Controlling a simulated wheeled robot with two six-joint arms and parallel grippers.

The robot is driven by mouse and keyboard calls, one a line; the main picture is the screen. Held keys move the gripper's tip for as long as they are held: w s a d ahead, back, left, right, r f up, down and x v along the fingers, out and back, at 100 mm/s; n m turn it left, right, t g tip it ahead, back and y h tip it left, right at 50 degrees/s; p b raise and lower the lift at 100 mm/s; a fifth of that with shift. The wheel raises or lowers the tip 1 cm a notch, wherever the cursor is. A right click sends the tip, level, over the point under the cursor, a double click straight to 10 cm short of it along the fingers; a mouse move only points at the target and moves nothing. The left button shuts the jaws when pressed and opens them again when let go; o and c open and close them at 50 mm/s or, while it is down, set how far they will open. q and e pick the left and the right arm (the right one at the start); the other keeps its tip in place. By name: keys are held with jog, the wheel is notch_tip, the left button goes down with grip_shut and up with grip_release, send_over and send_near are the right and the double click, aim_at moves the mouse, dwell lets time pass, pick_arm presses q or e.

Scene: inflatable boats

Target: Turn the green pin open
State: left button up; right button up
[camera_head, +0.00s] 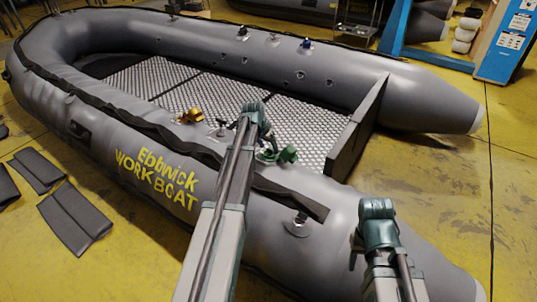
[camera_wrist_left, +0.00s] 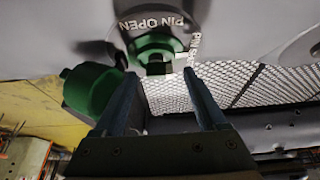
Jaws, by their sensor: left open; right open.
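In the head view this green valve (camera_head: 284,155) is on the boat's near tube. My left gripper (camera_wrist_left: 161,76) is open, its two fingers pointing at the pin from below in the picture, one on each side of its dark lower tab. Contact cannot be told. My right gripper (camera_head: 357,243) is open and empty over the near tube, further right; its fingers are hardly visible.
The grey inflatable boat (camera_head: 75,105) fills the floor ahead. Dark pads (camera_head: 75,218) lie on the yellow floor at left. A blue stand (camera_head: 400,40) is behind.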

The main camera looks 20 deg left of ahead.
pick_arm(q)
jog(key=shift+w+f, duration=0.15)
jog(key=shift+f, duration=0.25)
jog(key=shift+r, duration=0.1)
grip_shut()
